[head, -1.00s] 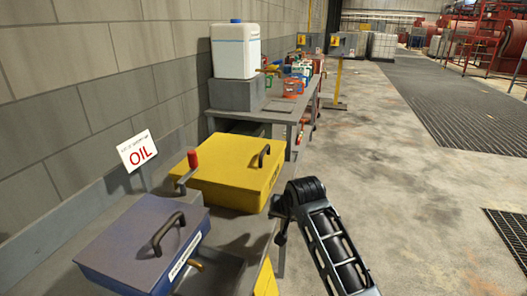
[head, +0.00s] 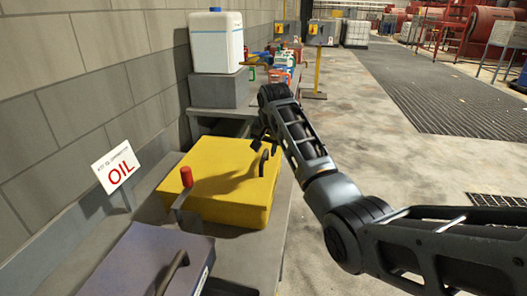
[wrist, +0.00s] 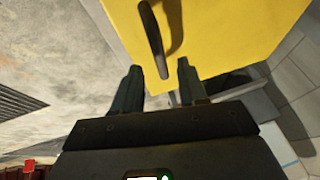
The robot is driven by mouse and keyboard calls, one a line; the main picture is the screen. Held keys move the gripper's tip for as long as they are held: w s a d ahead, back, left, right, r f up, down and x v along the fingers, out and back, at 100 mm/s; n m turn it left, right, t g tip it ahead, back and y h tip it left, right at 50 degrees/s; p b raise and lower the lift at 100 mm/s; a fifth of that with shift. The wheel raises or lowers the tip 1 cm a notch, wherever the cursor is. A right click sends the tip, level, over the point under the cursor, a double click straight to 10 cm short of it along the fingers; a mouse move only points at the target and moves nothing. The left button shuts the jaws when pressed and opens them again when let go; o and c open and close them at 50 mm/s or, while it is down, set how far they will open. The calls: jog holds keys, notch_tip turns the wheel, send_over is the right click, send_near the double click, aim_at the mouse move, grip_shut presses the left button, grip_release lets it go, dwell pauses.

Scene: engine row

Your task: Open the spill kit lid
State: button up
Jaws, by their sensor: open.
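The yellow box (head: 215,170), which I take to be the spill kit, stands on the grey bench with its lid down. Its black handle (head: 264,161) is on the lid near the right edge. In the wrist view the yellow lid (wrist: 225,30) fills the upper part, and the handle (wrist: 154,38) points down toward my gripper (wrist: 158,68). My gripper is open and empty. The near end of the handle appears between the two fingertips; I cannot tell if they touch it. In the head view my gripper (head: 259,136) is at the box's far right corner, partly hidden by my arm.
A blue box (head: 150,262) with a handle is nearer on the bench. A red-knobbed lever (head: 186,177) stands between the boxes. An OIL sign (head: 116,167) is by the wall. A white canister (head: 217,42) stands on a grey block behind. The floor at right is open.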

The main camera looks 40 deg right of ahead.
aim_at(264, 156)
jog(key=shift+x, duration=1.55)
grip_shut()
